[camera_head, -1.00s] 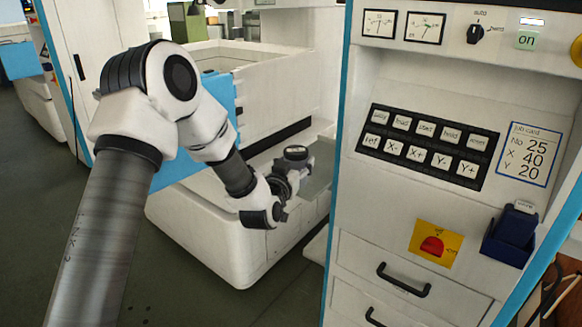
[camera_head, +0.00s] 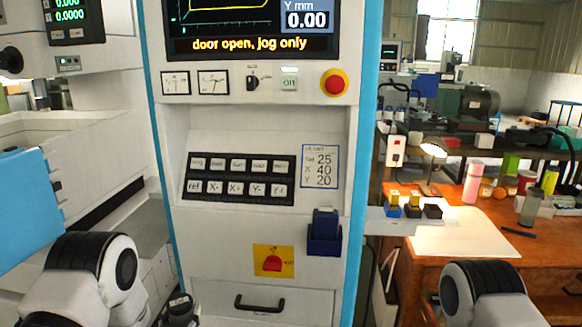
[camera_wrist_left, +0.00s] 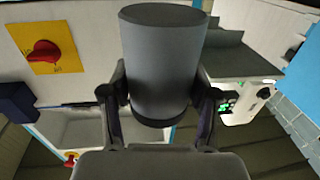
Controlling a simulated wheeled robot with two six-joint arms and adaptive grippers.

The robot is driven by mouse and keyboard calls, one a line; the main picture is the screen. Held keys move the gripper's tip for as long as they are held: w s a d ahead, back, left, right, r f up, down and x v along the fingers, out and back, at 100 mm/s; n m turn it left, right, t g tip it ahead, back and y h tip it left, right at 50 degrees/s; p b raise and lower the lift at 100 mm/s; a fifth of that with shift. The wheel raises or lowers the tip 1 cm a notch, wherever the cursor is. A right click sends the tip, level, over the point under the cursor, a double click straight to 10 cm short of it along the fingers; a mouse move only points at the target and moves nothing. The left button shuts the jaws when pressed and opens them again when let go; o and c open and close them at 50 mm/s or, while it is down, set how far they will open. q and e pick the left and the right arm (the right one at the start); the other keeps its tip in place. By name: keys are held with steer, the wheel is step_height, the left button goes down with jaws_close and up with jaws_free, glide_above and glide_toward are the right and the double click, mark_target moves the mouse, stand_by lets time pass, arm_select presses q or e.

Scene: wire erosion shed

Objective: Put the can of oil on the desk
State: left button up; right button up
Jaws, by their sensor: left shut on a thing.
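A dark grey cylindrical can (camera_wrist_left: 162,62), plain on the side I see, is between the fingers of my left gripper (camera_wrist_left: 161,82) in the left wrist view. The gripper is shut on it. I see no label to confirm it is oil. In the head view, a small dark round top (camera_head: 179,302) shows at the bottom edge by my left arm, probably this can; the fingers are mostly out of frame. The orange-brown wooden desk (camera_head: 440,250) stands at the right, beyond the control cabinet. My right gripper is out of frame.
The control cabinet (camera_head: 205,225) stands between the left machine and the desk. On the desk are a white sheet (camera_head: 462,232), a lamp (camera_head: 433,150), a pink bottle (camera_head: 473,182), a green-grey bottle (camera_head: 530,208) and several jars. The sheet's surface looks mostly clear.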

arm_select(q)
steer(key=s+d+f+h, duration=0.1)
steer(key=s+d+f, duration=0.4)
steer(key=d, duration=0.2)
steer(key=s+r, duration=0.4)
steer(key=r, duration=0.2)
steer(key=shift+s+r, duration=0.2)
steer(key=shift+s, duration=0.1)
steer(key=shift+w+a+f, duration=0.1)
